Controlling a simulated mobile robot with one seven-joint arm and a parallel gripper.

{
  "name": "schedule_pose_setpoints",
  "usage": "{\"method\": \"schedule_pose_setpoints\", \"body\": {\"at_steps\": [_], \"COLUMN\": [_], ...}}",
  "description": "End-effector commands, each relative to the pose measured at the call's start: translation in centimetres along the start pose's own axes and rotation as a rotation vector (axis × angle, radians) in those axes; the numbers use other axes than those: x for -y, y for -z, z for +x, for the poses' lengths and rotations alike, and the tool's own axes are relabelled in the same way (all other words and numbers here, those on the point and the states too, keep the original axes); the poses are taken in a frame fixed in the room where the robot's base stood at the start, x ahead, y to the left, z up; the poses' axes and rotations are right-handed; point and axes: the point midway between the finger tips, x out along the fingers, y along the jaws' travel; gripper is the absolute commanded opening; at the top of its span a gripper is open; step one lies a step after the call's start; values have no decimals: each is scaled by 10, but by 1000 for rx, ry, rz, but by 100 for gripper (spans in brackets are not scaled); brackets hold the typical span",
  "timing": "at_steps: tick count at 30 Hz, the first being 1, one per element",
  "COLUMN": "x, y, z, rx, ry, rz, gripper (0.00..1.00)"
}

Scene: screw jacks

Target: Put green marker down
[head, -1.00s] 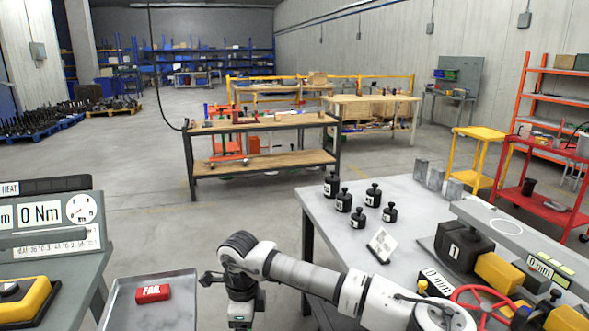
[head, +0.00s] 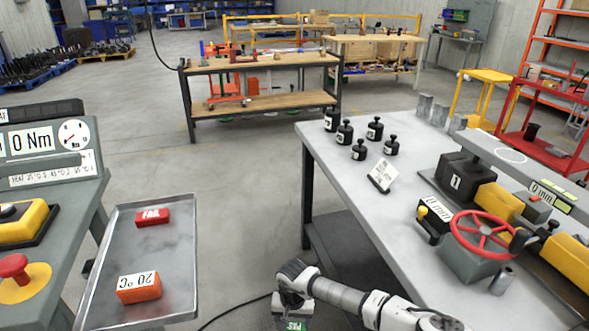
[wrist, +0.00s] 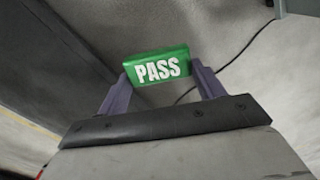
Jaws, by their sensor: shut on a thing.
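In the head view the green marker (head: 296,325) shows at the bottom edge, partly cut off. My gripper (head: 293,311) is there too, over the floor between the tray and the right bench. Its fingers are hard to make out in that view.
A metal tray (head: 190,262) at the left holds a red FAIL block (head: 152,217) and an orange 20 °C block (head: 139,287). A grey bench (head: 335,160) at the right carries black weights, a white card (head: 382,176) and a jack with a red handwheel (head: 484,232).

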Motion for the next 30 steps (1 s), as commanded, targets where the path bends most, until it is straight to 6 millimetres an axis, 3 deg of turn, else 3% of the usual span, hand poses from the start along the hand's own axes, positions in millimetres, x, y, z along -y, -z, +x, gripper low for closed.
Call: {"method": "schedule_pose_setpoints", "body": {"at_steps": [5, 16, 24, 30], "x": [-5, -4, -7, -9], "y": [-3, -5, -35, -44], "z": [14, 14, 13, 14], "rx": [0, -3, -6, 0], "ry": [0, -1, -4, -1], "rz": [-80, -92, -95, -86], "gripper": [44, 44, 44, 44]}}
